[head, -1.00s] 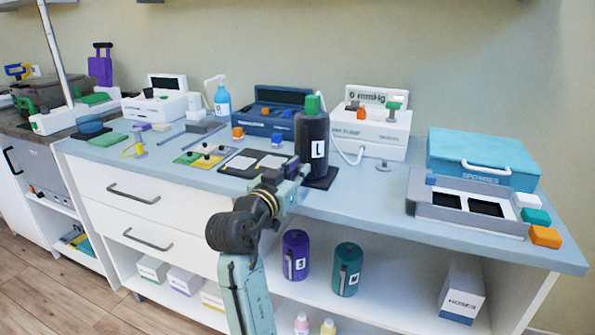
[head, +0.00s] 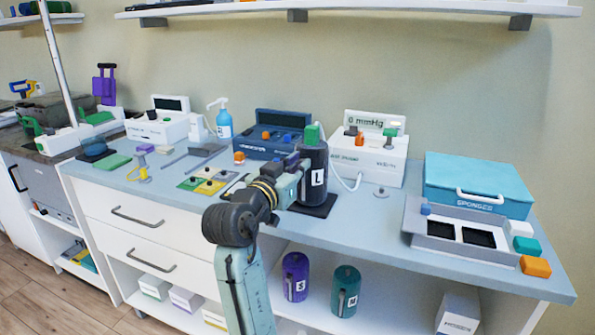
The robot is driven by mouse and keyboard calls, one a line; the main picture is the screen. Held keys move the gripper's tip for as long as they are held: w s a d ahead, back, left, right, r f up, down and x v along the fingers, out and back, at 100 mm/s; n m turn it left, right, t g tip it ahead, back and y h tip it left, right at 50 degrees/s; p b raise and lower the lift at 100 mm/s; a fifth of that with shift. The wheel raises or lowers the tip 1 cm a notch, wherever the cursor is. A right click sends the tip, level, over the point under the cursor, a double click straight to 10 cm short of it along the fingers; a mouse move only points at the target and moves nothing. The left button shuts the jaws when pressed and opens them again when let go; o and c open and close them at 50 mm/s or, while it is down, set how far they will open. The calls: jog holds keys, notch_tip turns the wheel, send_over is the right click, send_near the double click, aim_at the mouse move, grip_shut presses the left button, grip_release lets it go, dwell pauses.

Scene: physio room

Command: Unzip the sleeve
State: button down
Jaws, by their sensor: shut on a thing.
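The sleeve (head: 314,163) is a dark upright cylinder with a white "L" label and a green block on top. It stands on a dark mat (head: 318,209) on the counter. My gripper (head: 301,178) is at the left front side of the sleeve, at about mid-height, and is shut on a small part there. That part looks like the zip pull, but my fingers and wrist hide it and the zip line.
The pump box (head: 364,160) with a "mmHg" display stands behind right, its white hose running toward the sleeve. A blue unit (head: 268,146) stands behind left. The grey tray (head: 449,253) and sponge box (head: 478,185) are at right. Purple (head: 296,277) and teal (head: 345,291) cylinders stand on the shelf below.

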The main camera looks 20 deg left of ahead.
jog(key=c, duration=1.6)
grip_release()
jog(key=s+a, duration=0.1)
jog(key=s, duration=1.1)
jog(key=shift+a, duration=0.2)
